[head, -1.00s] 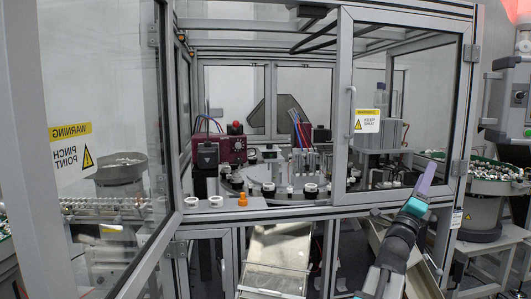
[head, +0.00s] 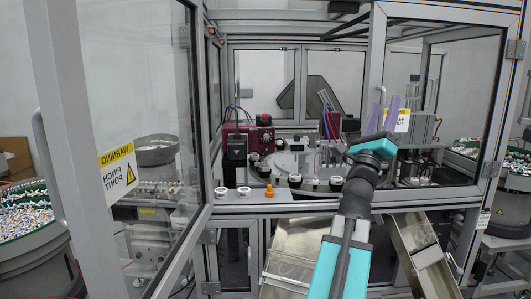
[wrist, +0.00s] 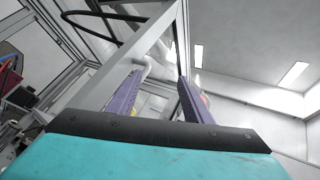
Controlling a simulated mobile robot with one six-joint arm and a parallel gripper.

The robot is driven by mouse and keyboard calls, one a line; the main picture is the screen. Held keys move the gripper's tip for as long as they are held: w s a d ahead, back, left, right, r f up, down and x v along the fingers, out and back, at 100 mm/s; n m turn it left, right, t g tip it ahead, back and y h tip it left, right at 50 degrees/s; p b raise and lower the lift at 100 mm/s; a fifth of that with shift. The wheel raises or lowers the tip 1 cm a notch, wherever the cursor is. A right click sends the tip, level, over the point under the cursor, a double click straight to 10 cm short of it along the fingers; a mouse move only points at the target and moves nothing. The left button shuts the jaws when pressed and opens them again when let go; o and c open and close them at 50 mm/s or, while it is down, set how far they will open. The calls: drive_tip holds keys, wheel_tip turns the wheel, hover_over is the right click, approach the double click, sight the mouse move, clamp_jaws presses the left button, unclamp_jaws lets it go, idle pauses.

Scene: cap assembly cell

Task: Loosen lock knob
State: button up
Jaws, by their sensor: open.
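My gripper (head: 387,98) stands upright in the head view, in front of the right glass door. Its two purple fingers are apart with nothing between them, and it also shows in the wrist view (wrist: 160,78). I cannot tell for certain which part is the lock knob. Inside the cell, well to the left of my gripper, a maroon unit (head: 259,139) has small dark round parts on its face, too small to make out. Another maroon unit (head: 331,124) stands farther right, near my gripper in the picture.
A rotary table (head: 292,163) lies behind the open front. An orange part (head: 268,191) and white rings (head: 244,191) sit on the front ledge. The right door (head: 455,105) and its frame are close behind my gripper. The left door (head: 150,120) stands open. A metal chute (head: 295,250) is below.

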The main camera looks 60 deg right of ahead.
drive_tip(key=w+d+f+n+t+y+p, duration=0.1)
drive_tip(key=w+d+f+n+t+y, duration=0.2)
drive_tip(key=w+t, duration=0.5)
drive_tip(key=t+y+p, duration=0.3)
drive_tip(key=t+y, duration=0.2)
drive_tip(key=y, duration=0.5)
approach(267, 152)
drive_tip(key=v, duration=0.5)
drive_tip(key=shift+a+r, duration=0.1)
drive_tip(key=shift+r, duration=0.1)
drive_tip(key=shift+p+x, duration=1.4)
drive_tip(key=shift+x, duration=5.55)
drive_tip(key=shift+f, duration=0.15)
